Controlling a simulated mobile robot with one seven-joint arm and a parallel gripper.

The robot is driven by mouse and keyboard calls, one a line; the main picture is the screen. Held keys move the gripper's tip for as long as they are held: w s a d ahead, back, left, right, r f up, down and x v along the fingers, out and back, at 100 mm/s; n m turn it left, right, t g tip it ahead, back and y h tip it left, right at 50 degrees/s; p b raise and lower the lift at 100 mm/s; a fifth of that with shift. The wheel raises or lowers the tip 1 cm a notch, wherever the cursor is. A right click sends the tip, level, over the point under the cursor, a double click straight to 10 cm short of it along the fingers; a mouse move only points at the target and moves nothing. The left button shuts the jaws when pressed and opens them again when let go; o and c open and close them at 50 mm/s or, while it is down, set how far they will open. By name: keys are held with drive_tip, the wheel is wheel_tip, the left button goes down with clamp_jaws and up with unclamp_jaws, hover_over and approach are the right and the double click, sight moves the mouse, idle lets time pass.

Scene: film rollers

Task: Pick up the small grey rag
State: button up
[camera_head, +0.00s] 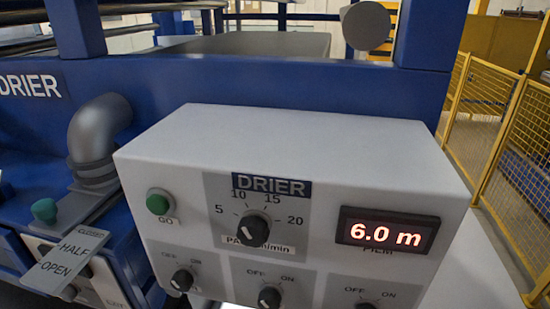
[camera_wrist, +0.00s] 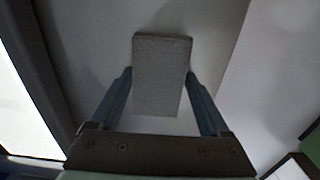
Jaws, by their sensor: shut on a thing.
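The small grey rag (camera_wrist: 162,75) is a flat, rectangular grey piece in the middle of the wrist view. My gripper (camera_wrist: 161,84) has a blue finger on each side of it and is shut on it. The rag extends beyond the fingertips toward the top of the picture. A pale surface lies behind it; I cannot tell whether the rag touches that surface. Neither the rag nor my gripper shows in the head view.
In the head view, a white DRIER control box (camera_head: 290,150) with knobs and a red display (camera_head: 388,231) stands in front. A blue machine frame (camera_head: 190,82) with a grey pipe elbow (camera_head: 97,132) is behind. Yellow fencing (camera_head: 505,150) stands at right.

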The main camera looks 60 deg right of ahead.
drive_tip(key=shift+r, duration=0.15)
wheel_tip(320, 180, up, 10)
drive_tip(key=shift+f, duration=0.1)
idle(0.3)
